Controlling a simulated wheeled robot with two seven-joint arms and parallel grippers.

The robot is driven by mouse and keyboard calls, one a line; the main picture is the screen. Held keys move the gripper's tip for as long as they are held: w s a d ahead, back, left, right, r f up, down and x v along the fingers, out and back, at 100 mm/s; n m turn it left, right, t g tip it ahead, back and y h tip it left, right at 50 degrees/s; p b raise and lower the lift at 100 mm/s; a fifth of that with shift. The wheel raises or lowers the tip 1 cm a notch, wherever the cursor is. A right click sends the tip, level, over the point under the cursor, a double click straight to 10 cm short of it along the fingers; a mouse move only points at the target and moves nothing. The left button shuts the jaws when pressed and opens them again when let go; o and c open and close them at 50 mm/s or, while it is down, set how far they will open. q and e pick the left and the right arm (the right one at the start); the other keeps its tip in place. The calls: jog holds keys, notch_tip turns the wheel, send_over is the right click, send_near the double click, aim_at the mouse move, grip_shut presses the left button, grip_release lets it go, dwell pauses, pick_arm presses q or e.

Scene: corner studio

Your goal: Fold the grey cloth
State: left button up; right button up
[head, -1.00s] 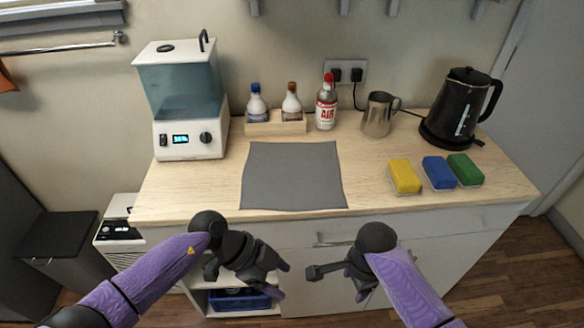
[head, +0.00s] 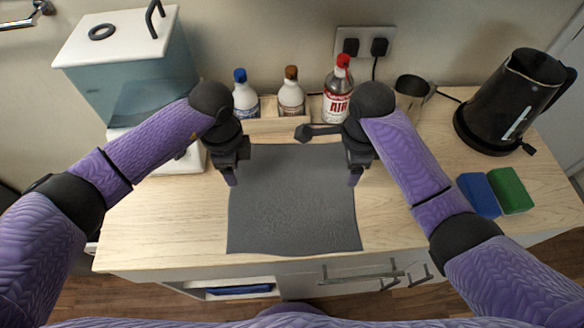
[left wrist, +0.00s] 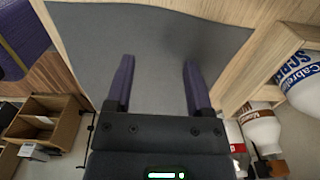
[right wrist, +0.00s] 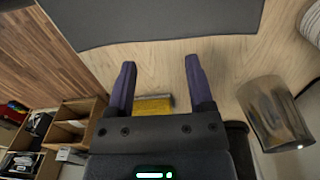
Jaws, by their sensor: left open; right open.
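The grey cloth (head: 292,210) lies flat and spread out on the wooden counter, its near edge close to the counter's front edge. My left gripper (head: 230,178) is open and empty above the cloth's far left corner area. In the left wrist view the cloth (left wrist: 85,45) spreads beyond and between its open fingers (left wrist: 156,72). My right gripper (head: 355,177) is open and empty by the cloth's far right side. In the right wrist view the cloth (right wrist: 150,18) lies beyond its open fingers (right wrist: 158,75), with bare wood between them.
Behind the cloth stand a wooden bottle holder (head: 270,125), a red-capped bottle (head: 338,98) and a metal jug (head: 411,92). A water tank (head: 125,65) is at left. A black kettle (head: 510,105), blue sponge (head: 479,195) and green sponge (head: 511,190) are at right. A yellow sponge (right wrist: 153,104) shows in the right wrist view.

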aim_at(240, 192)
pick_arm(q)
jog(key=f, duration=0.7)
jog(key=shift+s, duration=0.25)
pick_arm(e)
jog(key=f, duration=0.7)
jog(key=shift+s, duration=0.3)
pick_arm(q)
jog(key=shift+f, duration=0.25)
pick_arm(e)
jog(key=shift+f, duration=0.25)
pick_arm(q)
jog(key=shift+r, duration=0.1)
jog(key=shift+c, duration=1.1)
pick_arm(e)
jog(key=shift+r, duration=0.1)
jog(key=shift+c, duration=1.1)
pick_arm(q)
grip_shut()
pick_arm(e)
grip_shut()
